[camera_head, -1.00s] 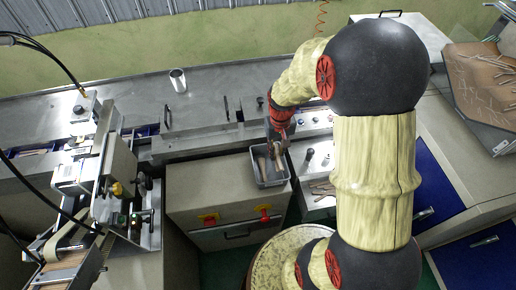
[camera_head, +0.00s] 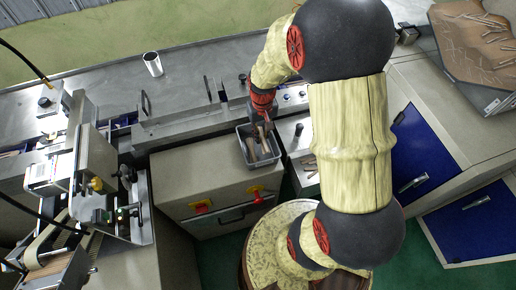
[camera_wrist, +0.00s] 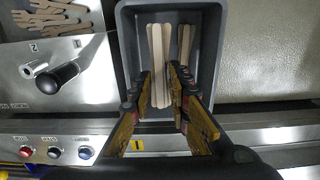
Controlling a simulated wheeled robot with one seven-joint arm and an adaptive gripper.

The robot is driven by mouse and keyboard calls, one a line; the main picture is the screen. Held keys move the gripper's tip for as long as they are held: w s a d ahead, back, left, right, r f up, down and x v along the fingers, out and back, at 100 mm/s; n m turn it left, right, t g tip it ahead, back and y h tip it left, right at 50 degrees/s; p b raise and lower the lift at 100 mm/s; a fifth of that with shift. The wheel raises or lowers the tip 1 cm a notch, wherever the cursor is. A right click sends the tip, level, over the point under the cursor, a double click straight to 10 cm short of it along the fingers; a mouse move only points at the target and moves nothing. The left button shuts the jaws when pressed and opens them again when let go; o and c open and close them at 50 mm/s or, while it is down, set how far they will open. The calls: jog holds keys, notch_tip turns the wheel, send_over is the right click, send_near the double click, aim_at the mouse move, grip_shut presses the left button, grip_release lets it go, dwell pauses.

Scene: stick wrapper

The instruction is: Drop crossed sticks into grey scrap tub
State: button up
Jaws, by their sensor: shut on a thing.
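The grey scrap tub (camera_head: 276,157) stands on a beige cabinet; it also shows in the wrist view (camera_wrist: 123,40). My gripper (camera_wrist: 160,85) is over the tub, its yellow-and-black fingers reaching down inside the rim. The fingers are closed on pale wooden sticks (camera_wrist: 158,50), which lie nearly side by side. Another stick or two (camera_wrist: 187,42) are in the tub to the right of the fingers, partly hidden by the right finger. I cannot tell whether the held sticks touch the tub floor. In the head view my gripper (camera_head: 262,125) partly covers the tub.
A metal cup (camera_head: 153,64) stands on the back bench. A tray with scattered sticks (camera_head: 480,45) is at the far right.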

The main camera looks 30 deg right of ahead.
jog(key=o, duration=0.9)
notch_tip(320, 180, up, 12)
jog(key=shift+r, duration=0.1)
dwell(0.4)
jog(key=shift+s, duration=0.1)
jog(key=s+a+r+n+t+b, duration=0.1)
jog(key=s+a+r+t+b, duration=0.1)
jog(key=s+a+r, duration=0.1)
jog(key=s+a+r+n+t+b, duration=0.1)
jog(key=s+a+r, duration=0.3)
jog(key=s+a, duration=0.1)
jog(key=s+a+r+n+t+b, duration=0.1)
jog(key=s+a+r+t+b, duration=0.1)
jog(key=s+a+r, duration=0.1)
jog(key=shift+s+a+r+t+b, duration=0.2)
jog(key=shift+s+a, duration=0.15)
jog(key=shift+s, duration=0.2)
jog(key=shift+s+a+r+t+b, duration=0.1)
jog(key=shift+s+a+r, duration=0.15)
jog(key=shift+s, duration=0.25)
